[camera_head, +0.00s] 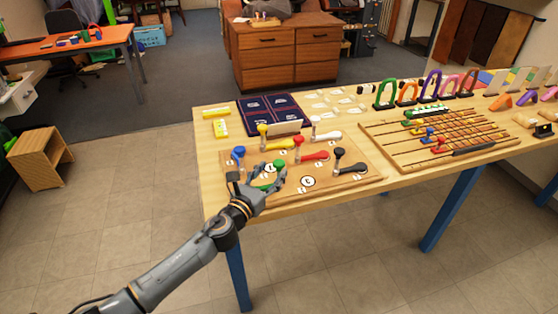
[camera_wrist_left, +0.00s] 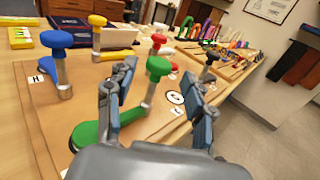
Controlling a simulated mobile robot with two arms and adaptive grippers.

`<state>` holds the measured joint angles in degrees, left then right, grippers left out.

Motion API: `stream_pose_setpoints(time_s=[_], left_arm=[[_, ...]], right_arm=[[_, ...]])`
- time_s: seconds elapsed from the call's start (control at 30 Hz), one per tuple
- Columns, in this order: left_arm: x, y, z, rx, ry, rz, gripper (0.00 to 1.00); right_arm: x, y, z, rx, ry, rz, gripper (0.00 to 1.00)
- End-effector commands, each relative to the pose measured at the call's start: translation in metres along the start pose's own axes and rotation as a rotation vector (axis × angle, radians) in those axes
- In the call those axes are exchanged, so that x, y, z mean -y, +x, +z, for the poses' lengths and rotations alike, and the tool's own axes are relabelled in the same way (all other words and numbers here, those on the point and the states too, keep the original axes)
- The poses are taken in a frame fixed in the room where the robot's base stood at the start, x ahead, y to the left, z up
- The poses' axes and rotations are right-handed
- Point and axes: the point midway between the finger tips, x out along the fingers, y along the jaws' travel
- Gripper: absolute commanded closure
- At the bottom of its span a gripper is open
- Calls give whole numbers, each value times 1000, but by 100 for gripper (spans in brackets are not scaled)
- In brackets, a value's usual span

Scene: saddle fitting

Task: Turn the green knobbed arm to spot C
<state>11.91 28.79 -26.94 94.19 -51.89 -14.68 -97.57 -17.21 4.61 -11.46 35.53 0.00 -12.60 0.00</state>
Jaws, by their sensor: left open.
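The green knobbed arm (camera_head: 266,188) lies on the wooden board (camera_head: 345,188), partly hidden by my left gripper in the head view. In the left wrist view the green arm (camera_wrist_left: 92,133) runs along the board, and its upright post carries a round green knob (camera_wrist_left: 158,68). My left gripper (camera_head: 260,180) is open, with one finger on each side of the post. In the wrist view the gripper (camera_wrist_left: 160,78) shows gaps between the fingers and the post. White lettered discs (camera_head: 308,181) mark spots on the board; their letters are too small to read surely. My right gripper is not in view.
Blue (camera_head: 238,154), yellow (camera_head: 263,130), red (camera_head: 298,142), white (camera_head: 315,121) and black (camera_head: 338,154) knobbed arms stand around the green one. A bead-and-rail board (camera_head: 400,162) lies to the right. A dark blue mat (camera_head: 255,100) lies behind.

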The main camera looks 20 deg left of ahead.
Motion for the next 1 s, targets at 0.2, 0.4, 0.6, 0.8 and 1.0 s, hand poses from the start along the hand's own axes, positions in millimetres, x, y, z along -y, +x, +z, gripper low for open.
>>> stream_pose_setpoints(time_s=[0.2,0.4,0.6,0.8,1.0], left_arm=[[0,36,0,1,-3,2,47],[0,50,-1,-1,-2,1,47],[0,52,-1,-1,-2,0,47],[0,51,-1,-1,-2,0,65],[0,51,-1,-1,-2,1,100]], right_arm=[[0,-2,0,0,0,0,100],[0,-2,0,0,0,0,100],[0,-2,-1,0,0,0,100],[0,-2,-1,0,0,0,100],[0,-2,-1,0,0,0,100]])
